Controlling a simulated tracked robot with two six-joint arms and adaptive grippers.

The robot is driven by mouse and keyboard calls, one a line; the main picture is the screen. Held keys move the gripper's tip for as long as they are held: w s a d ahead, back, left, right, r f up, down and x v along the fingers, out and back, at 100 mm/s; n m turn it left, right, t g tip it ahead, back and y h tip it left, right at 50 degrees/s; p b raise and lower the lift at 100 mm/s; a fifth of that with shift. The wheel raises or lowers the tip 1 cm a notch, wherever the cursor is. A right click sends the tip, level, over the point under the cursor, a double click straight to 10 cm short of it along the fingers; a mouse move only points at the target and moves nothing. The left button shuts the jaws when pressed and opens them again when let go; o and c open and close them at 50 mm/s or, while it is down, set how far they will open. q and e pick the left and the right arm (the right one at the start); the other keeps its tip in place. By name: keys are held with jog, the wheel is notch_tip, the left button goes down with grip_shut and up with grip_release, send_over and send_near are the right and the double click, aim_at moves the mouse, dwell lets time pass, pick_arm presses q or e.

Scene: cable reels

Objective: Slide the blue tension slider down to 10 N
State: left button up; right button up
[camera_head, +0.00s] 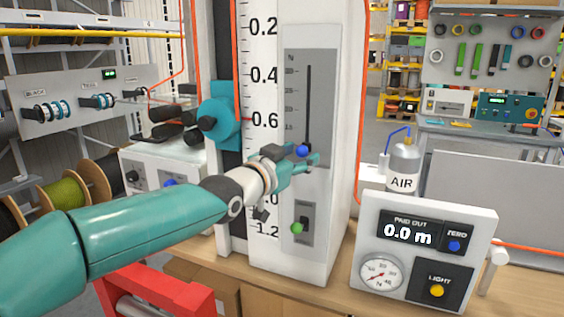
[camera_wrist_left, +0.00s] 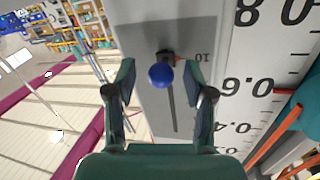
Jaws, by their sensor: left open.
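The blue tension slider (camera_head: 302,151) is a round blue knob at the lower end of a dark vertical slot on a grey panel (camera_head: 323,110). In the left wrist view the blue knob (camera_wrist_left: 160,76) is at the slot's end, beside a red pointer and the 10 mark (camera_wrist_left: 203,58). My left gripper (camera_head: 299,162) is at the panel, right by the knob. In the left wrist view its two fingers are spread, one on each side of the knob, with visible gaps. Whether the gripper touches the knob elsewhere I cannot tell. My right gripper is not in view.
A green-knobbed switch (camera_head: 297,228) is below the slider on the white column. A meter box (camera_head: 425,250) reading 0.0 m and an AIR bottle (camera_head: 402,165) stand to the right. Cable reels are at left.

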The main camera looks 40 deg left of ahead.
pick_arm(q)
jog(key=s, duration=1.1)
jog(key=shift+s+d, duration=0.2)
jog(key=shift+s, duration=0.2)
jog(key=shift+f, duration=0.1)
